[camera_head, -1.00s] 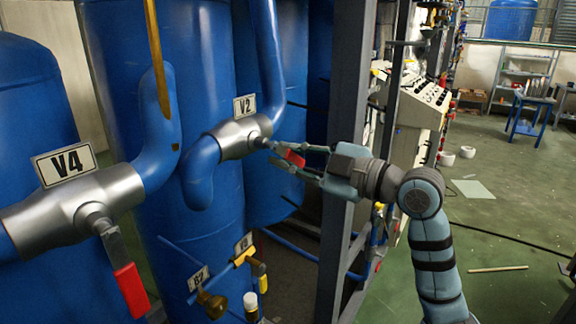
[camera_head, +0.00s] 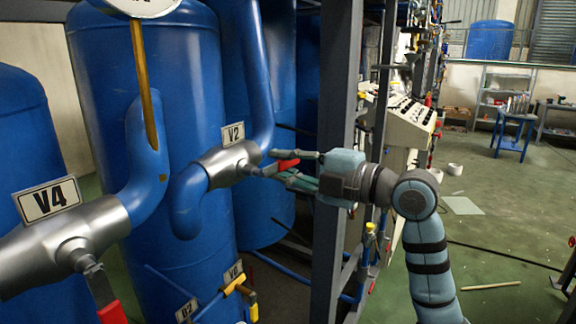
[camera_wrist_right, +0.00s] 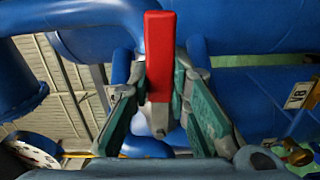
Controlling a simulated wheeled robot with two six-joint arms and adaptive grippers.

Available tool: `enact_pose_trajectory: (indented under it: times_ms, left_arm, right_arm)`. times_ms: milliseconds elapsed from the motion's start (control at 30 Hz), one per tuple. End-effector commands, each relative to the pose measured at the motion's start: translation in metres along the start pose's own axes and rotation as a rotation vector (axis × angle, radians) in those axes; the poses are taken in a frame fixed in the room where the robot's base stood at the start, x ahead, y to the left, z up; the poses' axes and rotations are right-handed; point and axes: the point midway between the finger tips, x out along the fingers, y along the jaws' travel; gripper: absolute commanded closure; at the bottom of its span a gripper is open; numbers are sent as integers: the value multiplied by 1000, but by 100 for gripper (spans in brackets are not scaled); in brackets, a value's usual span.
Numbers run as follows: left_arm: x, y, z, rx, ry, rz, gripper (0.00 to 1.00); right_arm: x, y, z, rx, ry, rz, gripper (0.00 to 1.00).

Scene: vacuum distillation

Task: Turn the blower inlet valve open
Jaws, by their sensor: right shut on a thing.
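The valve labelled V2 (camera_head: 226,164) has a silver body on a blue pipe in the middle of the head view. Its red handle (camera_head: 288,164) points right and tilts slightly up. My right gripper (camera_head: 279,167) comes in from the right and is shut on this handle, one finger above and one below. In the right wrist view the red handle (camera_wrist_right: 159,60) stands upright between the two green fingers of my right gripper (camera_wrist_right: 156,88). My left gripper is not in view.
The valve labelled V4 (camera_head: 62,240) is at the lower left, its red handle (camera_head: 112,313) hanging down. Smaller yellow-handled valves (camera_head: 236,280) sit below V2. A grey frame post (camera_head: 338,90) stands close behind my right gripper. Green floor (camera_head: 500,230) is open at the right.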

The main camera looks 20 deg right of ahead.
Motion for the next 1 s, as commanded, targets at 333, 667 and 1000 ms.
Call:
enact_pose_trajectory:
  times_ms: [333, 667, 1000]
  left_arm:
    - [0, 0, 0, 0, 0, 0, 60]
    - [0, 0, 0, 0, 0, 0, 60]
    - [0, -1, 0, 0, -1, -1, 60]
  right_arm:
    - [-1, 3, 0, -3, -1, 7, 100]
    - [-1, 1, 0, -3, -2, 3, 62]
    - [-31, 0, 2, -8, -7, -3, 62]
